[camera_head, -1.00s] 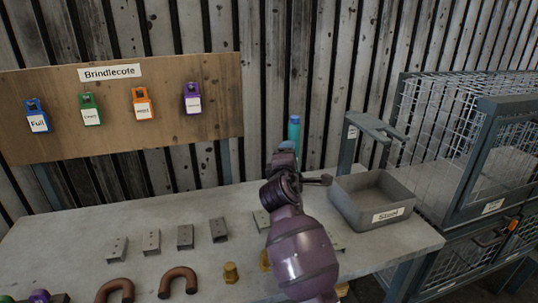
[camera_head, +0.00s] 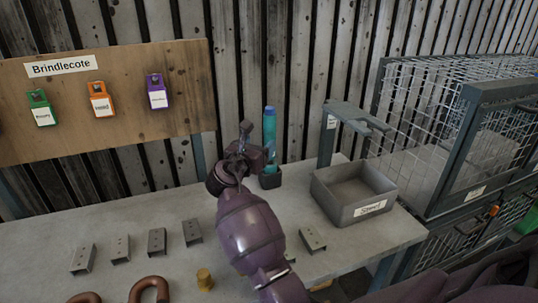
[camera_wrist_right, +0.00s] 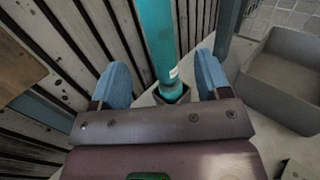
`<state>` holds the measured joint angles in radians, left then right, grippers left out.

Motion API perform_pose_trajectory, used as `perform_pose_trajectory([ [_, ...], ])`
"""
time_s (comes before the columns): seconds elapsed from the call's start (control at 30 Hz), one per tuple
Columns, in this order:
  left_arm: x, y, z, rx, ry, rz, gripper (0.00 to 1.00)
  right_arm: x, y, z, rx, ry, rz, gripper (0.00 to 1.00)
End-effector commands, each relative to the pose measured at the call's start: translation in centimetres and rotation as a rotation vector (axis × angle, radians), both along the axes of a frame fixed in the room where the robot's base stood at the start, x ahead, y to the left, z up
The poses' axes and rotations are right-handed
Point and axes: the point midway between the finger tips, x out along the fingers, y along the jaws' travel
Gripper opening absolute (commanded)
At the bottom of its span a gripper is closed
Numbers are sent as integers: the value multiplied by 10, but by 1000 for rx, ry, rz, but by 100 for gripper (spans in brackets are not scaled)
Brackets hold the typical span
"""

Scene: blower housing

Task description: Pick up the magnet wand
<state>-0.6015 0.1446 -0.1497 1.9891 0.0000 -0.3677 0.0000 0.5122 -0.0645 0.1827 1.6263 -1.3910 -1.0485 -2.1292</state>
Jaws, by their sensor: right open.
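The magnet wand (camera_head: 269,130) is a teal rod standing upright in a small dark holder (camera_head: 270,178) at the back of the table, in front of the slatted wall. My right gripper (camera_head: 250,143) is just left of the wand in the head view, and part of the arm stands in front of the table. In the right wrist view, the two blue fingers (camera_wrist_right: 160,88) are spread apart, and the wand (camera_wrist_right: 159,40) rises between and beyond them. I cannot tell whether either finger touches it. My left gripper is not in view.
A grey tray labelled "Steel" (camera_head: 371,211) stands right of the wand, beside a grey post with an arm (camera_head: 352,115). A wire cage (camera_head: 430,105) is at the right. Several metal brackets (camera_head: 157,242), brown horseshoe shapes (camera_head: 150,287) and a brass piece (camera_head: 204,279) lie on the table (camera_head: 60,225).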

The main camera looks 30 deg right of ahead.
Motion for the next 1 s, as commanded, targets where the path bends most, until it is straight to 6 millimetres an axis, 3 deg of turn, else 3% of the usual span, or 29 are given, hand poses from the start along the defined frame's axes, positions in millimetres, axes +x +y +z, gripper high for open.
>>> perform_pose_trajectory([
  [0.8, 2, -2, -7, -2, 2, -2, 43, 50, -81, -3, 1, -2, 2, 70],
  [1.0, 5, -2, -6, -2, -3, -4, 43, 54, -87, -2, 3, -3, 2, 70],
])
